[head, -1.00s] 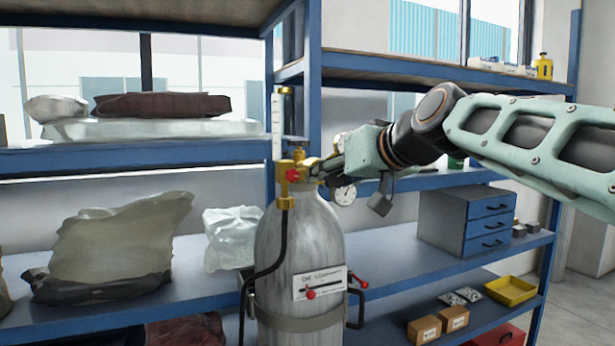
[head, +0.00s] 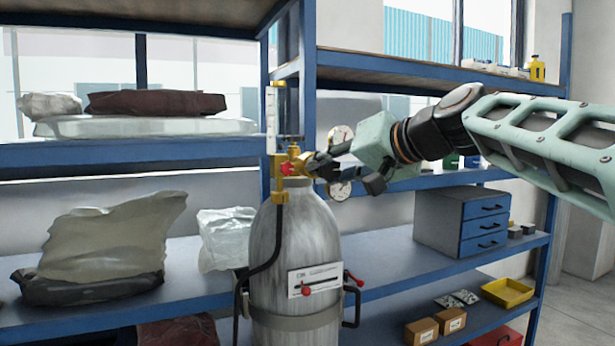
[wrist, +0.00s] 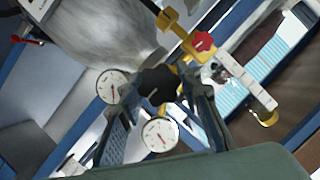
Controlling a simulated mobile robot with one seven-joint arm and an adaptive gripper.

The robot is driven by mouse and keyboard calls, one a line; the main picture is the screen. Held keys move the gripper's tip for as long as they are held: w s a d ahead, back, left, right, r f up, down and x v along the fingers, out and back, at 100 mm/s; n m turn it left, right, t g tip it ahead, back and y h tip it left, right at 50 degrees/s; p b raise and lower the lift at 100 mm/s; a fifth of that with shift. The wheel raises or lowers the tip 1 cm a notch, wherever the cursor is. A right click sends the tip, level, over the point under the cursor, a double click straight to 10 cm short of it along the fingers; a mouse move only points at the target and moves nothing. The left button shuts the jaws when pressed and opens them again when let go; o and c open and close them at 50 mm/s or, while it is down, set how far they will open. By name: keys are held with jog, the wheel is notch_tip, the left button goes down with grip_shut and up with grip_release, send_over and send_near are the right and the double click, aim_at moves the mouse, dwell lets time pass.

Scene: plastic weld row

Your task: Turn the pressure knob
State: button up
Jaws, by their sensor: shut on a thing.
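A grey gas cylinder (head: 290,245) stands upright with a brass regulator (head: 301,166) on top. The regulator carries a red knob (head: 288,169), which also shows in the wrist view (wrist: 203,41). Two round white gauges show in the wrist view, one left (wrist: 112,87) and one lower (wrist: 160,135). A black knob (wrist: 158,85) sits between them, on the brass body. My gripper (head: 322,166) reaches in from the right at the regulator. In the wrist view its fingers lie on both sides of the black knob and are shut on it. The finger contacts are partly hidden.
A clear flow tube (head: 271,115) rises left of the regulator. A black hose (head: 272,250) hangs down the cylinder's left side. Blue shelving (head: 390,262) stands behind, with plastic bags (head: 110,240), a blue drawer unit (head: 465,220) and a yellow tray (head: 507,292).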

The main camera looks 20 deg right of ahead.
jog(key=o, duration=1.2)
jog(key=v, duration=1.2)
